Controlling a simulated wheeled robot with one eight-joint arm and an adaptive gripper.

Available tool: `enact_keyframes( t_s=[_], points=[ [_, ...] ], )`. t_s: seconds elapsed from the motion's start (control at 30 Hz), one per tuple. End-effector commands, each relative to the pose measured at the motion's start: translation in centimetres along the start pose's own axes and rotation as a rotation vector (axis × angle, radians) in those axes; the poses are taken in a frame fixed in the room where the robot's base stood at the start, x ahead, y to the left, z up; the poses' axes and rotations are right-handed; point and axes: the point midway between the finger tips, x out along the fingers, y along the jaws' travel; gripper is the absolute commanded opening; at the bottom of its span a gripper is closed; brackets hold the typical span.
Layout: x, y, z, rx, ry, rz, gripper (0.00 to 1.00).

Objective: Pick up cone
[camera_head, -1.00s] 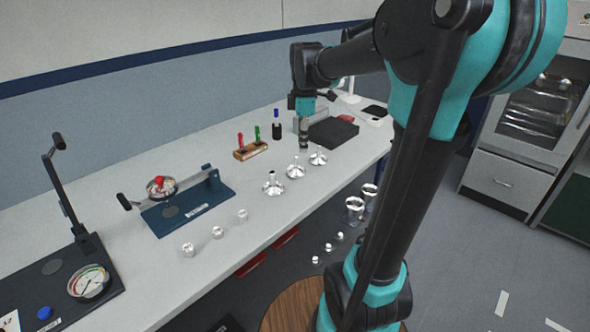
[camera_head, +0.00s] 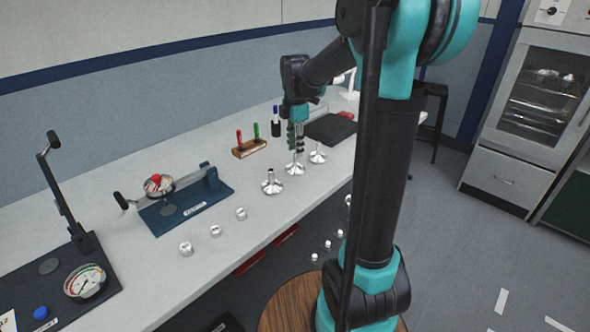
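Several shiny metal parts stand on the bench, and I take the cone to be one of the three with a flared base and a narrow stem: a near one (camera_head: 271,186), a middle one (camera_head: 294,168) and a far one (camera_head: 318,157). My gripper (camera_head: 297,148) points down over the middle one, with its fingertips at the height of its stem. The fingers cover the upper part of that stem. At this size I cannot tell whether they touch it or how far apart they are.
Three small metal pieces (camera_head: 215,231) and a blue lever fixture (camera_head: 186,207) are at the left. The bench's front edge is close to the cones.

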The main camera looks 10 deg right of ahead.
Motion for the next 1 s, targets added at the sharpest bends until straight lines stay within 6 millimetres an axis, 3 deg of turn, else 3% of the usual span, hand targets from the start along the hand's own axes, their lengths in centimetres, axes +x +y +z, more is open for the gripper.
enact_keyframes(
  t_s=[0.27, 0.53, 0.87, 1.0],
  points=[
    [2.0, 0.2, 0.0, 0.0, 0.0, 0.0, 0.33],
    [5.6, 0.6, 0.1, 0.001, 0.0, 0.0, 0.33],
    [6.4, 0.6, 0.1, 0.001, 0.0, 0.0, 0.33],
    [6.4, 0.6, 0.1, 0.001, 0.0, 0.0, 0.19]
  ],
)
